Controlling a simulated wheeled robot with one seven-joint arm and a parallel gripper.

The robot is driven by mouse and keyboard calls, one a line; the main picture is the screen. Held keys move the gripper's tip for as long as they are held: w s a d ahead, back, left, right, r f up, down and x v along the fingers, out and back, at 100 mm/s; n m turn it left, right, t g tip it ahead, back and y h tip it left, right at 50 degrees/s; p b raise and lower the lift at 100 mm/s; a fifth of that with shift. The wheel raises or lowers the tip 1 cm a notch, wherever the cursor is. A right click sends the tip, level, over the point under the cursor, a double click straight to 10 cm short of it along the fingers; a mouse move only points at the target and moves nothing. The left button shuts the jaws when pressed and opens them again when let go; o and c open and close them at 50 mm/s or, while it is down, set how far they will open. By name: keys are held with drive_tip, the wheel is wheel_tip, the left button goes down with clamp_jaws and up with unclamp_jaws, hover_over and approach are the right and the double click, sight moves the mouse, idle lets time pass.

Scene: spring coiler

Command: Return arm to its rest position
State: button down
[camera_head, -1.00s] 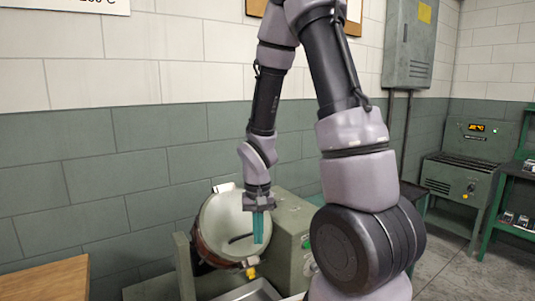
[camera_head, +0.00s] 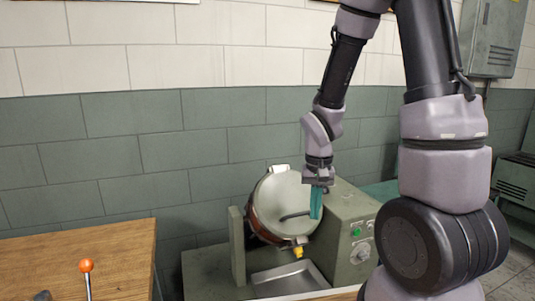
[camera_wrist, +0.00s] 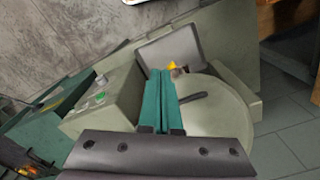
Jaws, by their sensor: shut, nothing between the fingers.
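My arm is raised at the right of the head view, with its forearm hanging down. My gripper (camera_head: 316,203) has teal fingers pointing down, in front of the round pale lid or drum face of the machine (camera_head: 283,208). In the wrist view the two teal fingers of my gripper (camera_wrist: 160,100) lie side by side, closed, with nothing between them. The round face (camera_wrist: 215,118) with a dark curved handle (camera_wrist: 192,98) shows beyond them. Whether the fingers touch it cannot be told.
The machine's grey-green housing (camera_head: 350,232) carries a green button and a knob. A metal tray (camera_head: 288,279) lies below the drum. A tiled wall (camera_head: 150,120) is behind.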

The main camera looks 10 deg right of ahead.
drive_tip(key=s+d+r+t+y, duration=0.1)
drive_tip(key=s+r+t, duration=0.2)
drive_tip(key=r, duration=1)
drive_tip(key=s+r+t+y, duration=0.1)
drive_tip(key=s+r+t, duration=0.3)
drive_tip(key=r, duration=1)
drive_tip(key=shift+s+d+r, duration=0.2)
drive_tip(key=shift+d+r, duration=0.1)
drive_tip(key=shift+d, duration=0.1)
